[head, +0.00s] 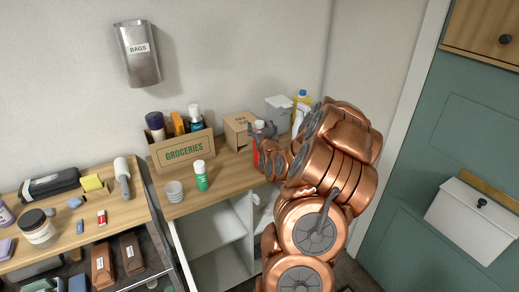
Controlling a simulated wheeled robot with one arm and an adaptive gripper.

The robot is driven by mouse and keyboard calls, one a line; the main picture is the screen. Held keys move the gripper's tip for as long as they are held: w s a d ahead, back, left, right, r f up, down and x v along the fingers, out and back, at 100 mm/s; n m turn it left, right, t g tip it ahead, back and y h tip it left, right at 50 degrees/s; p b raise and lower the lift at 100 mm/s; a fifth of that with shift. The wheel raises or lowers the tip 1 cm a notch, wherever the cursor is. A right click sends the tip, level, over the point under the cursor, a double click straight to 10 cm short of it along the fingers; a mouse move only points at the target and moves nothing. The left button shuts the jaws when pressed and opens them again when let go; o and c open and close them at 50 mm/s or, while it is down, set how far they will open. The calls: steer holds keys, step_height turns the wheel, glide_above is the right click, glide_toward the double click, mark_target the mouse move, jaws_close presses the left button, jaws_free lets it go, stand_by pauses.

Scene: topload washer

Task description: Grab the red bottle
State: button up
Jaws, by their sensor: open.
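The red bottle (256,157) stands on the wooden counter, beside the cardboard box and partly hidden by my copper-coloured arm. Only a narrow red strip and its pale top show. My gripper (263,130) is open, with its dark fingers at the upper part of the bottle. The fingers overlap the bottle in the picture, and I cannot tell whether they touch it.
A wooden groceries box (183,149) with several bottles stands left on the counter (228,175).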

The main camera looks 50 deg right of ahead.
steer(key=shift+p+x, duration=0.5)
steer(key=shift+x, duration=0.95)
jaws_close()
